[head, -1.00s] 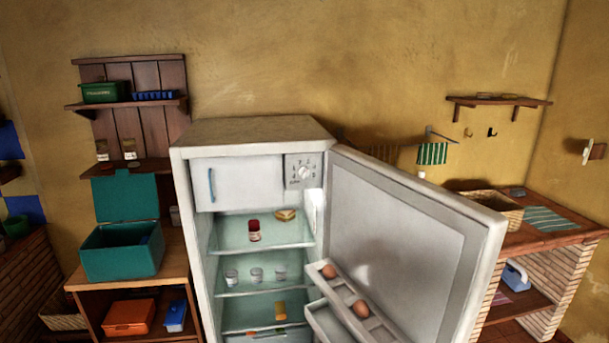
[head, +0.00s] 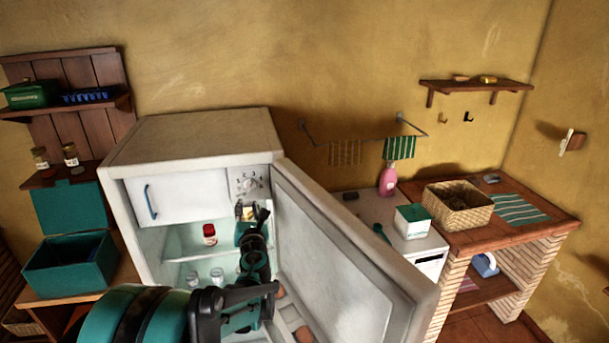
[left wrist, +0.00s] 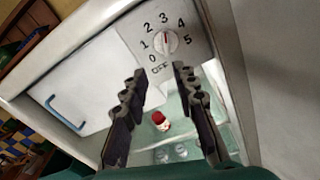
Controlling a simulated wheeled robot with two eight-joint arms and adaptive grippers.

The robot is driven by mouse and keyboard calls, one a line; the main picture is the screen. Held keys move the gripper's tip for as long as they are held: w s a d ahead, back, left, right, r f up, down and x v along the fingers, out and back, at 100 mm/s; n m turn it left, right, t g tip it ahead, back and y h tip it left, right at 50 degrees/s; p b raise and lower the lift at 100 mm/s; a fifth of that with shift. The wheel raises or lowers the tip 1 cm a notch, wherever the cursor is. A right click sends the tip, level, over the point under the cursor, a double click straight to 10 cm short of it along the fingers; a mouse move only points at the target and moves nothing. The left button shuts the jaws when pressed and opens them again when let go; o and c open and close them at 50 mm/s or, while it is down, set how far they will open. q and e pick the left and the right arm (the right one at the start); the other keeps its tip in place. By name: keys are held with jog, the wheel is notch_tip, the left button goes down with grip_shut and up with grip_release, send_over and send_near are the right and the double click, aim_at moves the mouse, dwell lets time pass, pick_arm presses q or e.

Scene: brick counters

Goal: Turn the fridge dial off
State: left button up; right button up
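The fridge (head: 190,141) stands with its door (head: 335,265) swung open to the right. The fridge dial (head: 249,184) is a round white knob on the panel right of the freezer flap. It also shows in the left wrist view (left wrist: 166,43), ringed by numbers 0 to 5 and OFF; its red mark appears to point near 3. My left gripper (head: 252,211) is just below the dial in the head view. In the left wrist view my left gripper (left wrist: 160,73) has its fingers spread apart, empty, with the dial beyond the tips. My right gripper is out of view.
The freezer flap (head: 173,196) with a blue handle is shut, left of the dial. A red-capped jar (head: 209,234) and glasses stand on the shelves below. The open door closes in the right side of my left arm.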

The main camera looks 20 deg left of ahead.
aim_at(250, 189)
pick_arm(q)
jog(key=shift+m, duration=0.7)
jog(key=x, duration=0.5)
jog(key=d+x, duration=0.1)
jog(key=x, duration=0.1)
jog(key=shift+w+r, duration=0.1)
jog(key=shift+w, duration=0.6)
jog(key=shift+w+a+r, duration=0.1)
jog(key=shift+w+a, duration=0.15)
jog(key=shift+a, duration=0.05)
grip_shut()
